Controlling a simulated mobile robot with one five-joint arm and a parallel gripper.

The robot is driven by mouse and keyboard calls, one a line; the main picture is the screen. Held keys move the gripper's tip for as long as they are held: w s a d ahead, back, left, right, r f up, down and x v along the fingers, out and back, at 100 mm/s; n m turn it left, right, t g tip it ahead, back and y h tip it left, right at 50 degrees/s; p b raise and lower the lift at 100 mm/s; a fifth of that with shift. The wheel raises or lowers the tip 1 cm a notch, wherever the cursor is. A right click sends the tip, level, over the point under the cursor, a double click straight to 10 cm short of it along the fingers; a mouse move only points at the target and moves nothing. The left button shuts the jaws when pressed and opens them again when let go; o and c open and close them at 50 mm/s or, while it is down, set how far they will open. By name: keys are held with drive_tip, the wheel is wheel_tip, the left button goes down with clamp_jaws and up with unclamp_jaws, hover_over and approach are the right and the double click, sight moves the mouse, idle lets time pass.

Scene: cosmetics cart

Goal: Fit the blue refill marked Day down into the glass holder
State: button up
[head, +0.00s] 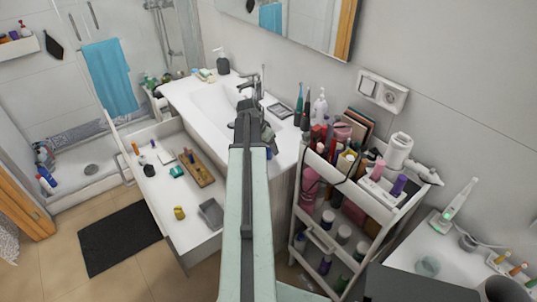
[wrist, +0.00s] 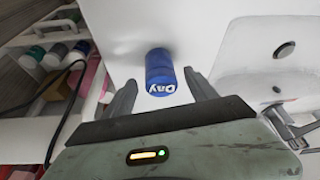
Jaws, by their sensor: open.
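The blue refill (wrist: 159,68), its white Day lettering upside down in the picture, is on a white surface in the wrist view. I cannot tell for sure whether it stands or lies. My gripper (wrist: 160,80) is open, with one finger on each side of the refill; I see no clear contact. In the head view my gripper (head: 252,122) is over the right part of the sink counter, and my arm hides much of what is there.
A basin with a drain (wrist: 284,50) is right of the refill in the wrist view. The crowded cosmetics cart (head: 330,236) stands right of the counter (head: 186,89), with a dark cable at its edge. An open drawer (head: 160,200) holds small items on the left.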

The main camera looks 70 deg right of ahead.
clamp_jaws()
drive_tip(key=shift+r, duration=0.1)
